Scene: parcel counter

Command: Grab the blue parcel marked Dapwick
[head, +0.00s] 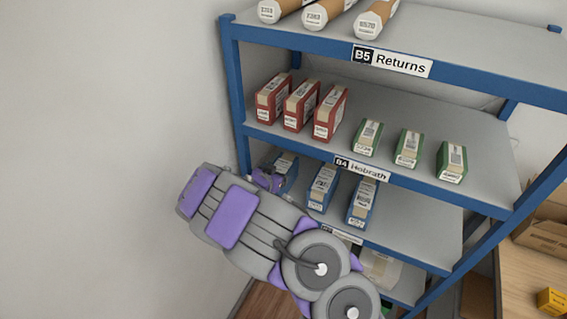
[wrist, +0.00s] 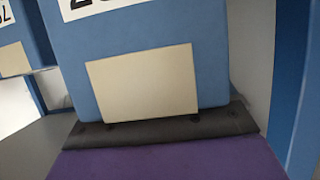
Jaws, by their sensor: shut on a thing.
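Three blue parcels with pale labels stand in a row on the shelf under the B4 Hobrath sign: a left one (head: 287,166), a middle one (head: 322,188) and a right one (head: 361,204). My gripper (head: 268,180) is at the front of the left parcel and shut on it. In the wrist view this blue parcel (wrist: 210,70) fills the middle, with a blank tan patch and a cropped white label. The dark and purple edge of my gripper (wrist: 165,133) lies against its lower end. The name Dapwick cannot be read on any parcel.
A blue shelf post (head: 236,100) stands close left of the held parcel. Red boxes (head: 300,105) and green boxes (head: 407,148) sit on the shelf above, cardboard tubes (head: 325,12) on the top shelf. The blue shelf's right part is bare.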

